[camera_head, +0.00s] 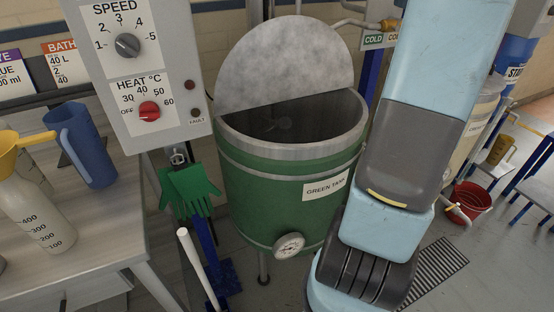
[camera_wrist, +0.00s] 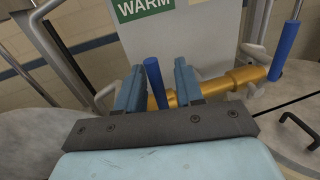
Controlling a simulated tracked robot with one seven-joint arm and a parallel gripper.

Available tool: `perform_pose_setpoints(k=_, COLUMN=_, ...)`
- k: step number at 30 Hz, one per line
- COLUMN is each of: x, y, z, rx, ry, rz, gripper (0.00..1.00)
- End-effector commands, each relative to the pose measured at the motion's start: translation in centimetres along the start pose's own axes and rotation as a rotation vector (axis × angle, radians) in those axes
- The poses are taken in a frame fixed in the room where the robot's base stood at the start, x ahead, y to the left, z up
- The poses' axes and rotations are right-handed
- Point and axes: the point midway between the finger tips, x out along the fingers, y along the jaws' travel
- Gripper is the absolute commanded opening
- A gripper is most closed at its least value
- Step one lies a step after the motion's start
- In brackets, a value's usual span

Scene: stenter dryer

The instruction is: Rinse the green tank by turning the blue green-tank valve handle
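The green tank (camera_head: 265,205) stands in the middle of the head view, labelled GREEN TANK, with its grey lid (camera_head: 285,65) raised and a round gauge at its lower front. In the wrist view my gripper (camera_wrist: 160,75) is open, its two pale blue fingers apart. A blue valve handle (camera_wrist: 154,82) stands upright between the fingers, near the left one; contact cannot be told. It rises by a brass valve pipe (camera_wrist: 235,80). A second blue handle (camera_wrist: 285,50) is further right. No label shows which tank each handle serves. My arm hides the gripper in the head view.
A WARM sign (camera_wrist: 145,8) is on a panel behind the handle. A black lid handle (camera_wrist: 298,130) sits at right. In the head view, a control box (camera_head: 150,80), a table with a blue jug (camera_head: 88,145), and a red bucket (camera_head: 468,202) flank the tank.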

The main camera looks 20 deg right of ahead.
Motion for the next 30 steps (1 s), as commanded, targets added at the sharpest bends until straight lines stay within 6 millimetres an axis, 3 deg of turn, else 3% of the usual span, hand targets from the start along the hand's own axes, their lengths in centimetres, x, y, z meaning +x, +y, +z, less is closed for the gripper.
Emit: perform_pose_setpoints(k=30, x=-9.1, y=0.0, z=0.1, rx=-0.001, ry=-0.001, rz=0.001, gripper=0.36)
